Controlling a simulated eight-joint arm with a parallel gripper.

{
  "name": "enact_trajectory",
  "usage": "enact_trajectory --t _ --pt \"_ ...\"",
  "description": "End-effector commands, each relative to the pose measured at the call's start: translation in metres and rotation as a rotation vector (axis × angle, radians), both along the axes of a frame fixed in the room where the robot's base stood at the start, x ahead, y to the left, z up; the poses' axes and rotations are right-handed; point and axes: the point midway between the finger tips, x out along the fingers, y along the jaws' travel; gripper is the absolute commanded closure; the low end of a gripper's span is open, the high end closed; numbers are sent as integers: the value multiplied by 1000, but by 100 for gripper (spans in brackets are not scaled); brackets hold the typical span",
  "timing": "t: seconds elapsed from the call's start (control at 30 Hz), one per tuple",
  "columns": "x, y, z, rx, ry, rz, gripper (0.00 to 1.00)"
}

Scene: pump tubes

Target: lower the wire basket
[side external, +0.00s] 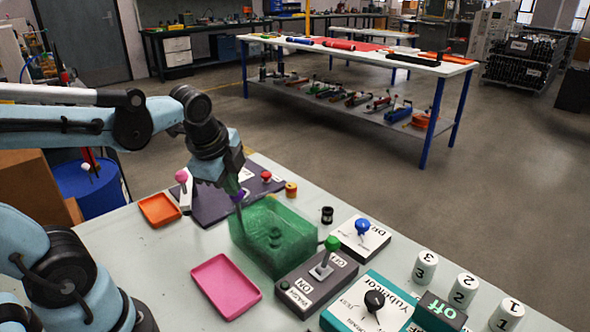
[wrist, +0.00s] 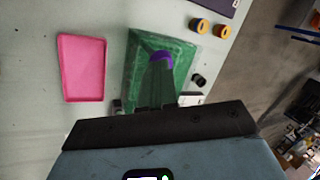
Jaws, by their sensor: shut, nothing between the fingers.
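No thing is clearly a wire basket. A green see-through box (side external: 272,232) with a mesh-like surface stands on the table, and a darker round shape shows inside it. The box also shows in the wrist view (wrist: 183,48), below my gripper. My gripper (side external: 239,207) points down at the box's left back edge in the side view, with a purple band near its tip. It is shut with nothing in it. The wrist view shows my gripper (wrist: 162,58) over the box; I cannot tell whether it touches the box.
A pink tray (side external: 226,286) lies left of the box and an orange tray (side external: 160,210) farther back. A grey ON/OFF switch box (side external: 316,283), a blue-knob box (side external: 361,238) and a teal black-knob box (side external: 372,305) stand to the right. A dark panel (side external: 212,205) lies behind my gripper.

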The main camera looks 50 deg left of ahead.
Motion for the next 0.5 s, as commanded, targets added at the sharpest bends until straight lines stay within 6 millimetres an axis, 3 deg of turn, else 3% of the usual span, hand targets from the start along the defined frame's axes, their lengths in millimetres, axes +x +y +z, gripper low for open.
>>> enact_trajectory --t 0.27,0.5 --pt "-1 0 -5 -2 -11 -2 100" --pt "-7 -4 13 -1 -7 -2 100"
